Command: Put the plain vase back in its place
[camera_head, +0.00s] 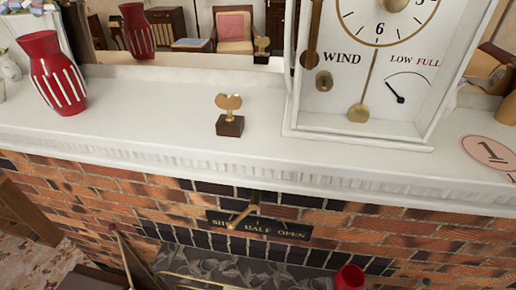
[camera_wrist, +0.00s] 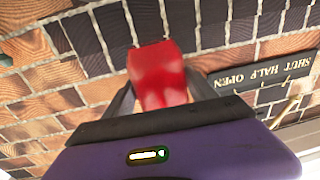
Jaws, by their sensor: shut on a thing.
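A plain red vase (camera_wrist: 157,70) is between the two fingers of my gripper (camera_wrist: 158,88) in the wrist view, and the gripper is shut on it. The brick front of the fireplace is behind it. In the head view only the upper part of the plain vase (camera_head: 349,279) shows at the bottom edge, in front of the fireplace and lower than the mantel shelf (camera_head: 180,115). A red vase with white stripes (camera_head: 57,75) stands upright at the left of the shelf. The lower part of the plain vase and most of my gripper are hidden in the head view.
A white clock (camera_head: 362,122) stands on the shelf right of the middle. A small gold ornament on a dark block (camera_head: 230,116) stands left of it. A pink oval sign (camera_head: 490,155) is at the right. A mirror behind reflects the room. The shelf is bare between striped vase and ornament.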

